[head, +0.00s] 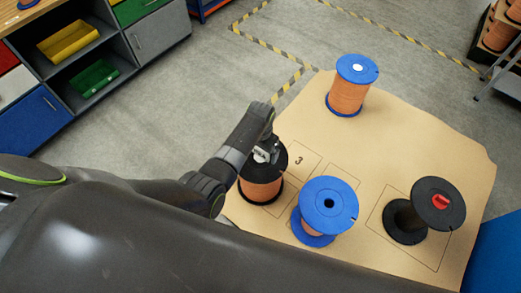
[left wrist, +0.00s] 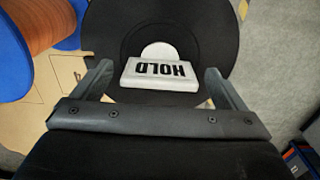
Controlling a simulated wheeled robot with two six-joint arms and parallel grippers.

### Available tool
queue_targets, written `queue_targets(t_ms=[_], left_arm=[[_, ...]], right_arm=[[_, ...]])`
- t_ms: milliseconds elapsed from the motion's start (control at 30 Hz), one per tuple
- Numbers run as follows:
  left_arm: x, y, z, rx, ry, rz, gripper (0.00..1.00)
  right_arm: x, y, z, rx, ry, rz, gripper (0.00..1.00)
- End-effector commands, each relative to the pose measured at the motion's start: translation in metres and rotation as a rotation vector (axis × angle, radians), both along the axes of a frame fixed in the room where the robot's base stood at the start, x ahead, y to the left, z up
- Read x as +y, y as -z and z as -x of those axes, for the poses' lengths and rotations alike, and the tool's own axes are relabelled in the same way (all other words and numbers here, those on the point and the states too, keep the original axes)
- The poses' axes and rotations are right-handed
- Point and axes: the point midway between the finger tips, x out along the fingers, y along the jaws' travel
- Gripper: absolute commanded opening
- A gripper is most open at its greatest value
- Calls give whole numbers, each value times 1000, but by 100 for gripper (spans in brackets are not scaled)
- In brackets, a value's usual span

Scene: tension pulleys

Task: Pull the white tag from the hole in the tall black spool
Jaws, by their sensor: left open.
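The tall black spool (head: 261,188) is wound with copper wire and stands at the left edge of the tan table top. Its black top flange (left wrist: 215,35) fills the upper middle of the left wrist view. The white tag (left wrist: 160,74), printed HOLD, sits at the middle of that flange, with a rounded white part behind it; the hole itself is hidden. My left gripper (head: 266,153) is over the spool's top and partly hides the tag. In the left wrist view its open fingers (left wrist: 158,82) stand on either side of the tag, with a gap on each side.
A blue spool (head: 325,205) stands close to the right of the black one. A black spool with a red plug (head: 440,201) is at the right, and a blue copper-wound spool (head: 349,94) at the back. The table top (head: 410,135) is clear between them.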

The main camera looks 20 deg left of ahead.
Motion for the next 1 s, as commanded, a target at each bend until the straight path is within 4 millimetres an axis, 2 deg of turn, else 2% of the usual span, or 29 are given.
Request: queue_targets(t_ms=[367, 733, 1000], left_arm=[[0, 5, 0, 0, 0, 0, 94], [0, 5, 0, 0, 0, 0, 46], [0, 2, 0, 0, 0, 0, 46]], right_arm=[[-2, 0, -1, -2, -1, 3, 35], [-7, 0, -1, -2, -3, 10, 35], [-7, -3, -1, -2, -3, 10, 35]])
